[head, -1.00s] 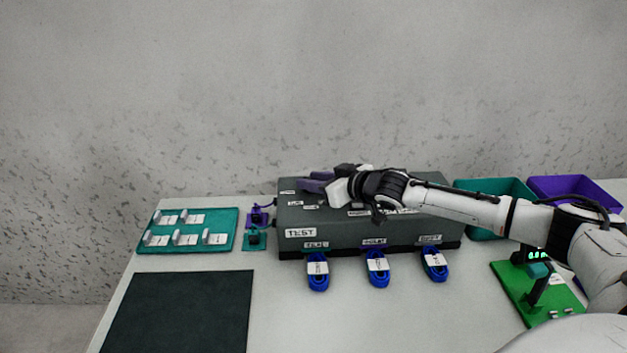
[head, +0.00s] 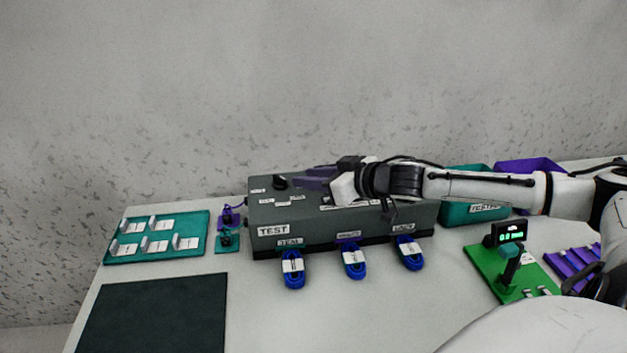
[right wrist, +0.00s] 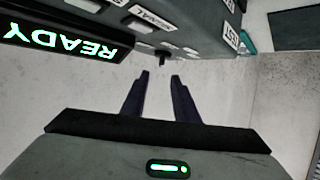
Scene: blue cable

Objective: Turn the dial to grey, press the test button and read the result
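The dark grey test box (head: 345,225), with a TEST label (head: 273,230) on its front, stands at the back of the table. A black dial knob (head: 280,183) sits on its top left, among small white labels too small to read. My right gripper (head: 302,179) is over the box top, just right of the knob and apart from it. In the right wrist view its two dark fingers (right wrist: 160,75) are apart with nothing between them. A display (right wrist: 70,38) there reads READY in green. I cannot make out the test button. My left gripper is not in view.
Three blue cable coils (head: 354,260) lie before the box. A teal tray (head: 195,252) with labelled holders and a dark mat (head: 155,315) are at left. Teal (head: 470,212) and purple (head: 528,170) bins stand behind my right arm. A green stand (head: 480,268) is at right.

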